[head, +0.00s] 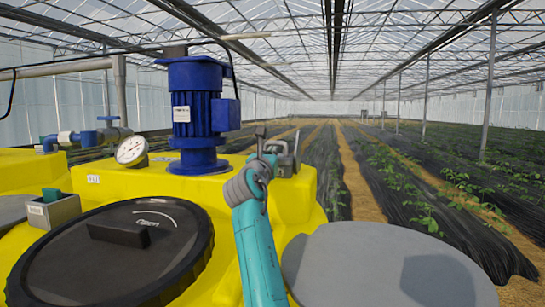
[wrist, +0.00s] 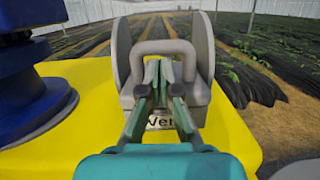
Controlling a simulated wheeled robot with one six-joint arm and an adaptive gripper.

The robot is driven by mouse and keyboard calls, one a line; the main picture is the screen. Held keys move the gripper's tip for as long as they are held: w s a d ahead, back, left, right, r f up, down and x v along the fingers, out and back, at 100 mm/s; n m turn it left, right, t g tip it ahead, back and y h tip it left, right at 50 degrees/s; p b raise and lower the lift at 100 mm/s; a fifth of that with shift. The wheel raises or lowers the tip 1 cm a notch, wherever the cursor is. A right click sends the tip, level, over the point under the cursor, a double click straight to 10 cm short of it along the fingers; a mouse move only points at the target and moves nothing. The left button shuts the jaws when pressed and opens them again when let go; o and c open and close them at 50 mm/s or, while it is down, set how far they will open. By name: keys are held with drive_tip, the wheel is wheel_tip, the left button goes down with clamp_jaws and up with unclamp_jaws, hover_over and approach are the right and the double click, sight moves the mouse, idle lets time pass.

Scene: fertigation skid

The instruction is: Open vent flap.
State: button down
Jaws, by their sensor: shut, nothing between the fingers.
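The vent flap is a grey fitting with two rounded side plates and a bar handle (wrist: 165,46) across them. It stands on the yellow tank top, and in the head view the vent fitting (head: 285,162) shows behind the blue motor's right side. A label partly reading "Ve" (wrist: 160,122) sits low on its front, partly covered by my fingers. My gripper (wrist: 162,66) is shut and empty, its fingertips between the side plates, just below the handle bar in the picture. I cannot tell whether they touch it. In the head view my gripper (head: 263,143) partly overlaps the fitting.
A blue motor (head: 198,105) stands left of the vent, its base (wrist: 35,90) close beside my gripper. A pressure gauge (head: 131,151), blue valve pipe (head: 95,137) and large black lid (head: 112,255) are further left. Crop rows (head: 440,190) lie beyond the yellow tank (head: 150,185).

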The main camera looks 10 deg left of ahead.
drive_tip(key=shift+w, duration=0.25)
